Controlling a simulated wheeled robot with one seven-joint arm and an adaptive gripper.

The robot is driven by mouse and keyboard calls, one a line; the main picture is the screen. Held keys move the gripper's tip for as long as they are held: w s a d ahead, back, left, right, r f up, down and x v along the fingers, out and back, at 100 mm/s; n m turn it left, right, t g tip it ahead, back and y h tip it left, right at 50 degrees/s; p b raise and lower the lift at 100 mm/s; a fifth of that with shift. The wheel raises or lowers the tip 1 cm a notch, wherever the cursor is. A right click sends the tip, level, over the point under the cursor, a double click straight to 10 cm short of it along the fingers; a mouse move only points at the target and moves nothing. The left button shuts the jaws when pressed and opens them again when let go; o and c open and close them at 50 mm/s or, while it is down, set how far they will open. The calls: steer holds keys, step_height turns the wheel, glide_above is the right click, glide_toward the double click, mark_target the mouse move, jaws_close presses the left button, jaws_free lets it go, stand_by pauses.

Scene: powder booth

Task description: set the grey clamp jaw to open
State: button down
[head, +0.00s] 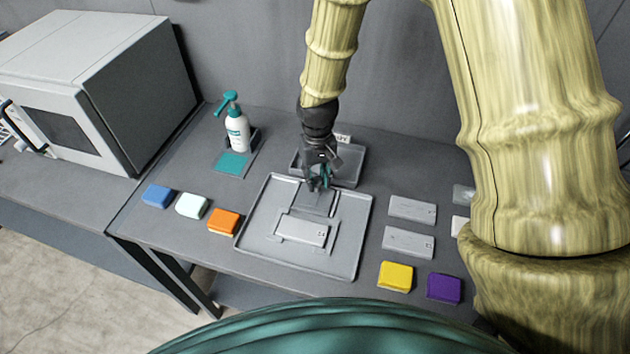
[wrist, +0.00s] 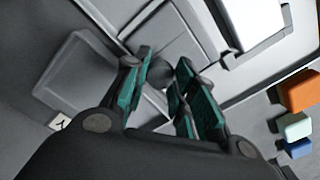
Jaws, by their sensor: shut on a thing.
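The grey clamp jaw (head: 316,201) is a flat grey block on the large grey tray (head: 357,240), just behind a pale labelled plate (head: 302,231) in its holder. In the wrist view the jaw (wrist: 178,32) lies beyond my fingertips, with the white plate (wrist: 255,18) at upper right. My gripper (head: 319,182) is over the back end of the jaw. Its teal fingers (wrist: 161,78) are closed around a small dark round knob (wrist: 158,74) that appears to belong to the jaw. The fingers partly hide the knob.
A smaller grey tray (head: 350,168) with a label stands behind my gripper. A pump bottle (head: 237,133) stands at back left. Blue, pale green and orange blocks (head: 223,222) lie left; grey plates (head: 408,242), yellow (head: 396,276) and purple (head: 444,288) blocks lie right.

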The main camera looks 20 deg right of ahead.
steer(key=shift+w+d+r, duration=0.1)
steer(key=shift+w, duration=0.1)
steer(key=c, duration=1.5)
jaws_free()
steer(key=o, duration=0.4)
steer(key=shift+d, duration=0.15)
steer(key=shift+c, duration=0.2)
step_height(320, 180, up, 12)
